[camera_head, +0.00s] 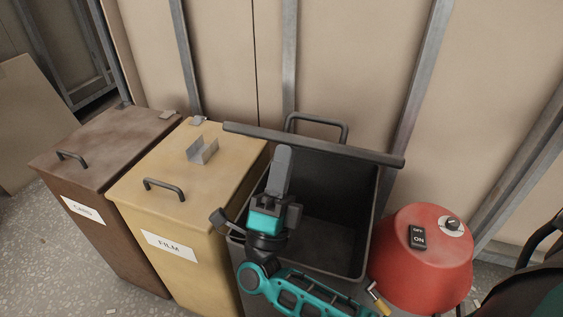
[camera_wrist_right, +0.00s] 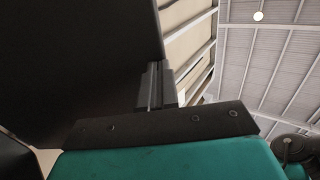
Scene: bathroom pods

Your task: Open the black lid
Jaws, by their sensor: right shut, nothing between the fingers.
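The black lid (camera_head: 300,141) stands raised at the back of the black bin (camera_head: 371,225), seen nearly edge-on, with its handle (camera_head: 318,118) showing behind its upper edge. The bin's mouth is open and its dark inside shows. My right gripper (camera_head: 282,158) is shut and empty, pointing up over the left part of the bin's opening, in front of the lid. In the right wrist view a large dark panel (camera_wrist_right: 75,55), which looks like the lid, fills the upper left beside the shut fingers (camera_wrist_right: 155,88). I cannot tell whether they touch. My left gripper is not in view.
A yellow bin (camera_head: 140,195) labelled FILM stands to the left, with a small grey bracket (camera_head: 202,150) on its closed lid. A brown bin (camera_head: 100,150) stands farther left. A red round machine (camera_head: 420,265) with switches is close on the right. A panelled wall rises behind.

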